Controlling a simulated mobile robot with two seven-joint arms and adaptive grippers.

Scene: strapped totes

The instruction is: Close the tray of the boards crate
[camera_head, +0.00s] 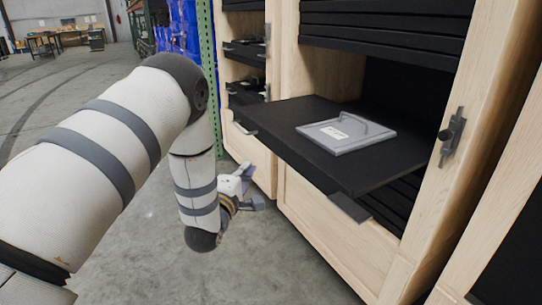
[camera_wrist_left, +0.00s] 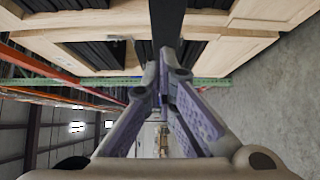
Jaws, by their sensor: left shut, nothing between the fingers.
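The boards crate (camera_head: 330,225) is a pale wooden cabinet with an open front at the right in the head view. Its black tray (camera_head: 285,135) sticks well out of the front. A flat grey plate-like item with a white label (camera_head: 345,133) lies on it. A grey tab (camera_head: 350,207) shows under the tray's front edge. My left gripper (camera_head: 253,193) is shut and empty, low in front of the crate, left of the tray and below its level. Its shut fingers (camera_wrist_left: 166,85) also show in the left wrist view, with a black strip beyond them. My right gripper is not in view.
Another wooden crate (camera_head: 237,70) with dark trays stands to the left, beside a green rack post (camera_head: 207,60) and blue bins (camera_head: 180,40). A dark latch (camera_head: 452,135) sits on the crate's right frame. The concrete floor (camera_head: 80,110) at left is open.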

